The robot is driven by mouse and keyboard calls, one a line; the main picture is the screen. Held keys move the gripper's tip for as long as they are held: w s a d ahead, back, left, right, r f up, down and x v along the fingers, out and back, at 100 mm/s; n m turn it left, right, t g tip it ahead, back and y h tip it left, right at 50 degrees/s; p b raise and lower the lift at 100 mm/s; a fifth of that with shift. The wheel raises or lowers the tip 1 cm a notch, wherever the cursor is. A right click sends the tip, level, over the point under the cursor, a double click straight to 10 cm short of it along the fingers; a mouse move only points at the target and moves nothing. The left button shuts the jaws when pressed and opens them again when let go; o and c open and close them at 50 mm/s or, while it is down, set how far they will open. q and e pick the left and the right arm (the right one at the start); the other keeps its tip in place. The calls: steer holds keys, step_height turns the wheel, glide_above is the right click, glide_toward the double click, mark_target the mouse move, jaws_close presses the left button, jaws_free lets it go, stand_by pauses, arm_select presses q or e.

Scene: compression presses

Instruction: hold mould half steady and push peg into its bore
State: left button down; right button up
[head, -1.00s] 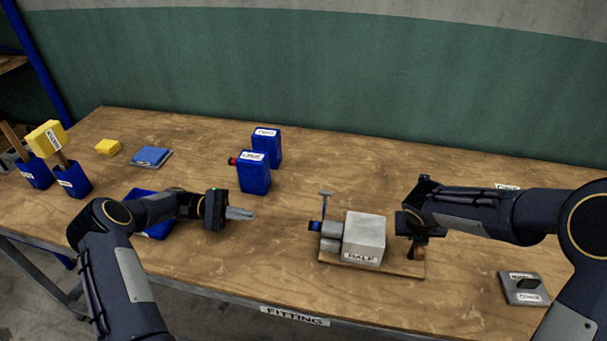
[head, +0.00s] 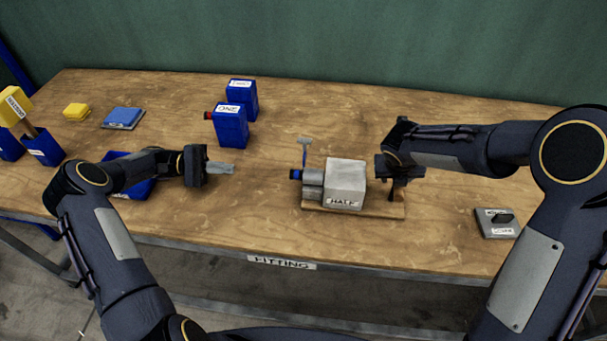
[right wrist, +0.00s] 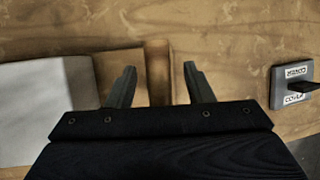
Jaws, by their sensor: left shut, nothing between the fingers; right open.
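The mould half (head: 344,178) is a pale grey block labelled HALF on a wooden board (head: 350,211) in the head view. A grey cylindrical part (head: 313,180) with a blue end adjoins its left face, beside an upright T-shaped handle (head: 304,152). I cannot tell which part is the peg, and no bore shows. My left gripper (head: 233,169) is shut and empty, left of and apart from the blue end, pointing right. My right gripper (right wrist: 160,67) is open above the board's right end, beside the block (right wrist: 45,100). A wooden upright (right wrist: 158,75) shows between its fingers.
Two blue containers (head: 230,125) (head: 243,97) stand behind, left of the mould. A grey plate with a black handle (head: 497,222) lies at the right. Bench between left gripper and mould is clear.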

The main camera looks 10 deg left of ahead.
steer(key=v, duration=1.2)
